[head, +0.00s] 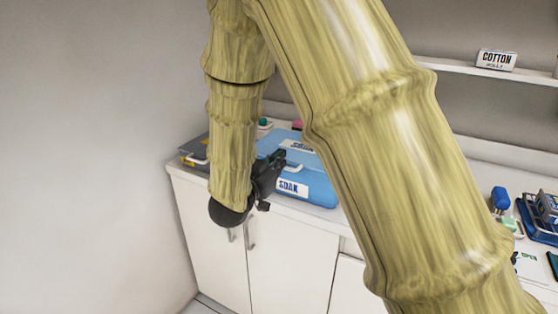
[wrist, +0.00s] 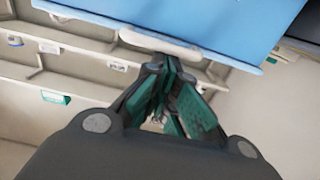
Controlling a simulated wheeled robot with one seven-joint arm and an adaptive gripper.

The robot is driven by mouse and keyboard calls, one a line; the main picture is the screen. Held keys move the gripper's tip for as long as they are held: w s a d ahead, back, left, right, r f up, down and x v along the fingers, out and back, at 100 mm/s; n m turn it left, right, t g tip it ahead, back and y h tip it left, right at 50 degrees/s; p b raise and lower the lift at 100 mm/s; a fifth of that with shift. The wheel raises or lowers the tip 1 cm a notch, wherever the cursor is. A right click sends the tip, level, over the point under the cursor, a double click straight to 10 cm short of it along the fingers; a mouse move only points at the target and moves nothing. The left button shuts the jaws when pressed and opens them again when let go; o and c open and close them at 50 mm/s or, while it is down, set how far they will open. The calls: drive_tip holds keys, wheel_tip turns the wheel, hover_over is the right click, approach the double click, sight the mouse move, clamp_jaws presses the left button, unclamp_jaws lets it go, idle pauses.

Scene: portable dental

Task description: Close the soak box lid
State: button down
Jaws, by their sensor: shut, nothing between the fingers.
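The blue soak box (head: 318,190) stands on the white counter with a SOAK label on its front. Its blue lid (head: 270,142) shows above the body with a second white label, partly behind my arm. My gripper (head: 279,156) is at the box's front, shut and empty, with its fingertips close to the lid. In the wrist view a blue panel (wrist: 220,22), which looks like the lid, fills the top, with a pale handle (wrist: 160,43) at its edge. My fingertips (wrist: 172,65) are just below that handle; I cannot tell if they touch. Whether the lid is fully down is unclear.
A dark tray or case (head: 194,150) lies left of the box. At the right of the counter are a blue object (head: 501,198) and a dark blue rack (head: 535,222). A COTTON box (head: 496,60) sits on the wall shelf. My arm hides the counter's middle.

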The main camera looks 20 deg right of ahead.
drive_tip(key=s+a+r+p, duration=0.1)
drive_tip(key=s+a+r, duration=0.1)
drive_tip(key=s+a, duration=0.3)
drive_tip(key=shift+s+a+r, duration=0.2)
drive_tip(key=shift+s+a, duration=0.05)
drive_tip(key=shift+a, duration=0.85)
